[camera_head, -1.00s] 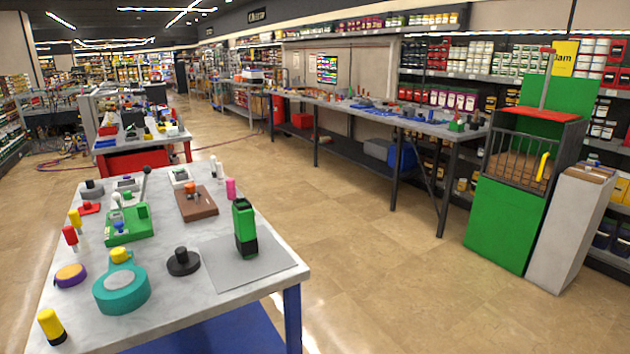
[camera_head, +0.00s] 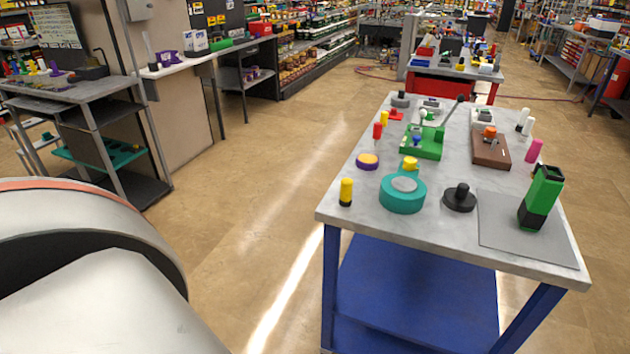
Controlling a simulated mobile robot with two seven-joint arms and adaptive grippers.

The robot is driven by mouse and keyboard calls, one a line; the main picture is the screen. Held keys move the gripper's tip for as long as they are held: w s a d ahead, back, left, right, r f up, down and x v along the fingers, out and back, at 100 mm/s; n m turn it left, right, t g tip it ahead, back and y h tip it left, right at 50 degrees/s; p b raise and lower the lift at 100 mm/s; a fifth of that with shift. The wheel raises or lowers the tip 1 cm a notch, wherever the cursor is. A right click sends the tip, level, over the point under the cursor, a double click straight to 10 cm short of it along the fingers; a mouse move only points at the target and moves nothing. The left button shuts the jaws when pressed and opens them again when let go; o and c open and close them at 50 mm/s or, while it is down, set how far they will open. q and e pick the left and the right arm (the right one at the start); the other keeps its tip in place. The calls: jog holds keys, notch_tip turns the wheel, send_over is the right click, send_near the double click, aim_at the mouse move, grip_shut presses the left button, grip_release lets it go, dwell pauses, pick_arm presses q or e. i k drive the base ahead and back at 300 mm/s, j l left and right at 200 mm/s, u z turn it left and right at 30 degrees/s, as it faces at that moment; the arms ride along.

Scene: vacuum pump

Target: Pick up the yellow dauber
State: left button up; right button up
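Two upright yellow pieces on the near table could be the yellow dauber. One is a yellow cylinder with a black lower end (camera_head: 346,192) at the table's front left corner. The other is a smaller yellow-topped piece (camera_head: 384,118) farther back along the left edge, just behind a red-topped one (camera_head: 377,131). I cannot tell for certain which is the dauber. Neither of my grippers is in view. A large white rounded part at the lower left looks like my own arm.
The table (camera_head: 460,240) also holds a teal round piece (camera_head: 403,193), a black knobbed disc (camera_head: 459,198), a green block (camera_head: 540,199) on a grey sheet, and a brown board (camera_head: 491,150). Open floor lies left of it. A grey shelf table (camera_head: 90,92) stands at far left.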

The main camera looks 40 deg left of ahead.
aim_at(346, 184)
jog(key=u, duration=1.1)
